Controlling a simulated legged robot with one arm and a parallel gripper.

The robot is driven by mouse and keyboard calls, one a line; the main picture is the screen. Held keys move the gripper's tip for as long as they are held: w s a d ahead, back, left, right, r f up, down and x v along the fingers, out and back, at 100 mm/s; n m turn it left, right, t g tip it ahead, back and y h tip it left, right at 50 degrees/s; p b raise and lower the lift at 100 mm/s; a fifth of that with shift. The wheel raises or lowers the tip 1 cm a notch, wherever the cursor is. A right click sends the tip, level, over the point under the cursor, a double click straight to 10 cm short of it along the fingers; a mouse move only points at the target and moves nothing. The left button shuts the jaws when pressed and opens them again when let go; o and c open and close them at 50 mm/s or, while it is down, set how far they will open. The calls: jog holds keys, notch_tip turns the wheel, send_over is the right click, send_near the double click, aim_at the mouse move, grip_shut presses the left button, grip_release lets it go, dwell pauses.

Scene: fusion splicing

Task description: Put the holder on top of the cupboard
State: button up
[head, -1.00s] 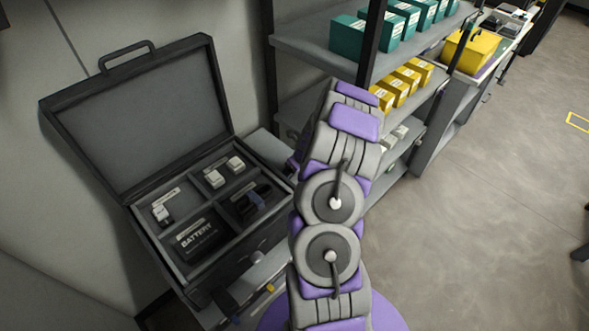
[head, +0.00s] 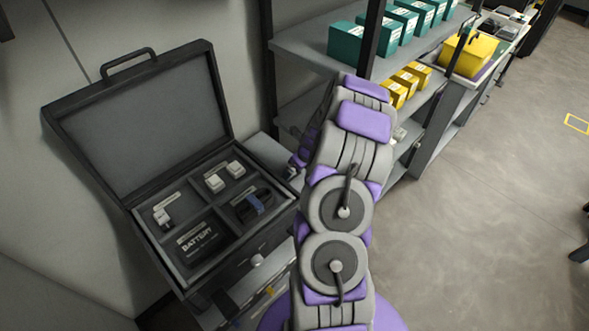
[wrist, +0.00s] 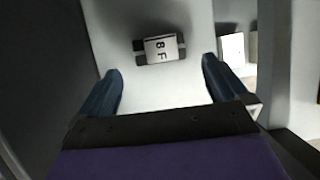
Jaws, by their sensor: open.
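A small dark block with a white label reading "8F" or "BF" (wrist: 160,48), likely the holder, lies on a pale surface in the wrist view. My gripper (wrist: 162,70) is open, with its two blue fingers apart. The block is beyond the fingertips, roughly centred between them and not gripped. In the head view my arm hides the gripper and the block. A grey cabinet (head: 437,148) with a pale top stands beyond the shelves; I cannot tell whether it is the task's cupboard.
An open black case (head: 133,205) at left holds a battery (head: 198,243) and small parts. The shelf rack (head: 300,45) behind my arm carries teal boxes (head: 345,42) and yellow boxes (head: 398,90). Other white blocks (wrist: 232,48) lie right of my gripper.

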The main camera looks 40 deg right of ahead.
jog(key=p+v, duration=0.1)
jog(key=v, duration=0.6)
jog(key=shift+r, duration=0.2)
jog(key=shift+s+f, duration=0.1)
jog(key=shift+s, duration=0.05)
